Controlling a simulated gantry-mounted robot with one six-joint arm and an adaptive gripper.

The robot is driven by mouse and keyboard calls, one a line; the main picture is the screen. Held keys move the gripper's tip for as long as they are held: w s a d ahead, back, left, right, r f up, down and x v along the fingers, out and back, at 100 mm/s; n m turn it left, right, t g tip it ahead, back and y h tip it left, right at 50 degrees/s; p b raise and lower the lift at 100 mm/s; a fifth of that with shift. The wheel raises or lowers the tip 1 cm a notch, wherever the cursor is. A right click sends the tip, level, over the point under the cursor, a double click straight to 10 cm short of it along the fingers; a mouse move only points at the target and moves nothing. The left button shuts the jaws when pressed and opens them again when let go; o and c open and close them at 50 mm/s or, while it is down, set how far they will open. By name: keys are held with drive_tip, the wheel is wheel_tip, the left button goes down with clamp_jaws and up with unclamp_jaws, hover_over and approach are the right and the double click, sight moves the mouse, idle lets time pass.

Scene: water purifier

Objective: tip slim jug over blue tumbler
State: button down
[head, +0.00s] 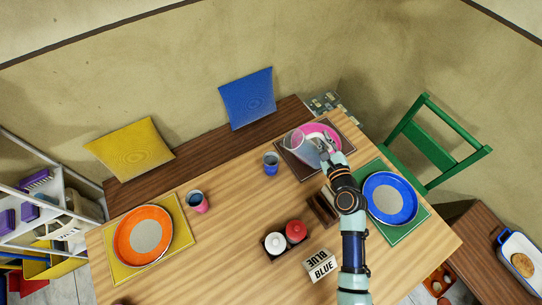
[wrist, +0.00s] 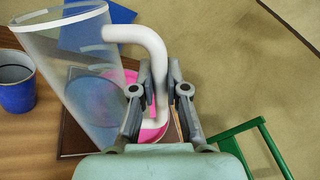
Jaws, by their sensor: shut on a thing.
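The slim jug (head: 303,151) is clear with a white rim and a white handle. My gripper (head: 327,146) is shut on its handle at the back right of the table. In the wrist view the jug (wrist: 75,75) leans to the left of the fingers (wrist: 166,95), its mouth toward the upper left. How far it tilts is hard to tell, and I see no liquid leaving it. The blue tumbler (head: 271,164) stands upright on the bare wood, left of the jug and apart from it; it also shows at the left edge of the wrist view (wrist: 16,88).
A pink plate (head: 323,129) on a brown mat lies behind and below the jug. Another cup, pink and blue (head: 197,203), stands further left. A tray with red and white lidded pots (head: 285,238) and a BLUE sign (head: 321,266) are nearer. Wood around the tumbler is clear.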

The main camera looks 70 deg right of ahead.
sight(310, 142)
drive_tip(key=shift+w+a+r+n+g+p, duration=0.15)
drive_tip(key=shift+w+n+p, duration=0.2)
drive_tip(key=shift+n, duration=0.1)
drive_tip(key=shift+w+a+r+n+g+p, duration=0.15)
drive_tip(key=shift+w+n+p, duration=0.15)
drive_tip(key=shift+n, duration=0.15)
drive_tip(key=shift+w+a+f+n, duration=0.1)
drive_tip(key=shift+w+f+n, duration=0.2)
drive_tip(key=shift+n, duration=0.2)
drive_tip(key=shift+p, duration=0.35)
drive_tip(key=shift+w+a+f+n+g+p, duration=0.25)
drive_tip(key=shift+w+f+n+g+p, duration=0.25)
drive_tip(key=shift+n+p, duration=0.4)
drive_tip(key=shift+w+a+r+n+p, duration=0.1)
drive_tip(key=shift+w+r+n+p, duration=0.25)
drive_tip(key=shift+p, duration=0.5)
drive_tip(key=shift+w+a+r+n+b, duration=0.25)
drive_tip(key=shift+w+n+b, duration=0.1)
drive_tip(key=shift+n+b, duration=0.1)
idle(1.9)
drive_tip(key=shift+d, duration=0.1)
